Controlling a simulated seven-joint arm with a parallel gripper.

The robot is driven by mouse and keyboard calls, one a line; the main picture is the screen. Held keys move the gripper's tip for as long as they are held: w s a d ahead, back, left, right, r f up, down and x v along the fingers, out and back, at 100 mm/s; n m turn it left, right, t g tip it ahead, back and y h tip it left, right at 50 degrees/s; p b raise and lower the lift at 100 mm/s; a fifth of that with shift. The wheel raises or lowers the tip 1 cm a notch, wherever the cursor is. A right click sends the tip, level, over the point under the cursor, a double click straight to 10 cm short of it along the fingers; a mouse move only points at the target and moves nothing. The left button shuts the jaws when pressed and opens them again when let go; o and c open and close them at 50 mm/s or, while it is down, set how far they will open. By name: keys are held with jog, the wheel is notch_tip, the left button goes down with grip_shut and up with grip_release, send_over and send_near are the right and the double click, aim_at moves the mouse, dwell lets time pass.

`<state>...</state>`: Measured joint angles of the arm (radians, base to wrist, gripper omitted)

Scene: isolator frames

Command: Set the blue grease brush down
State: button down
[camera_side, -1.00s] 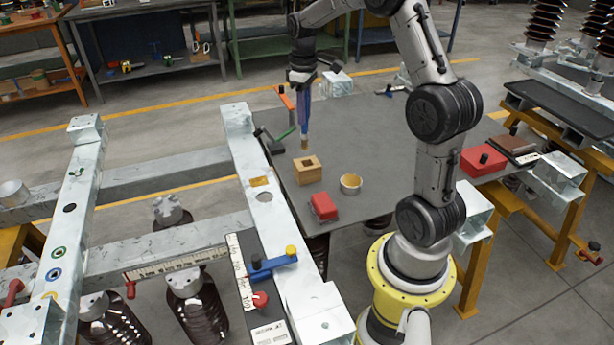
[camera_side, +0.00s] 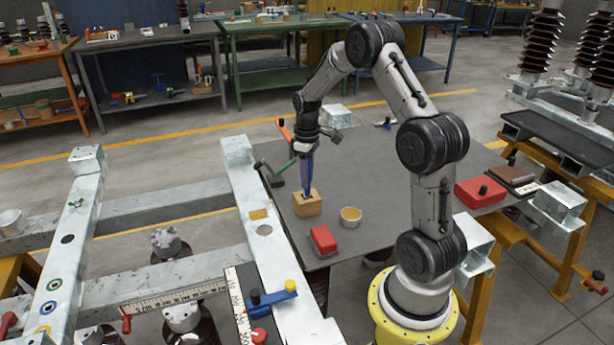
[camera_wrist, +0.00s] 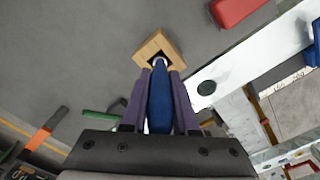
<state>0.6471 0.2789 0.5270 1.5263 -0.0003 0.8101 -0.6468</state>
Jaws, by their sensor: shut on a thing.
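The blue grease brush (camera_wrist: 160,100) stands roughly upright between the purple fingers of my gripper (camera_wrist: 160,73). In the side view my gripper (camera_side: 307,186) is low over the wooden block (camera_side: 307,207), shut on the brush handle. The brush's lower end reaches into the square hole of the block, which shows in the wrist view (camera_wrist: 172,43). The bristles are hidden, so I cannot tell how deep they sit or whether they touch bottom. The fingertips are close to the block's top.
The block stands on the grey tabletop (camera_side: 375,180). A round tin (camera_side: 350,216) and a red box (camera_side: 323,240) are nearby. Green-handled and orange-handled tools lie at the left edge, beside a metal beam (camera_side: 262,230). The tabletop to the right is clear.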

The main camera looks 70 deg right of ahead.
jog(key=shift+f, duration=0.1)
jog(key=c, duration=0.7)
grip_release()
notch_tip(320, 180, up, 12)
jog(key=shift+r, duration=0.15)
jog(key=s+a+r+t, duration=0.1)
jog(key=s+a+r, duration=0.25)
jog(key=a, duration=0.45)
jog(key=s+a+r+t, duration=0.1)
jog(key=s+a+r, duration=0.1)
jog(key=a+r, duration=0.4)
jog(key=s+a+f+t, duration=0.1)
jog(key=s+a, duration=0.3)
jog(key=s+a+f+t, duration=0.1)
jog(key=s+a, duration=0.3)
jog(key=s+a+f+t, duration=0.1)
jog(key=s+a, duration=0.3)
jog(key=shift+s+a+t, duration=0.1)
jog(key=shift+s+t, duration=0.2)
jog(key=shift+s, duration=0.05)
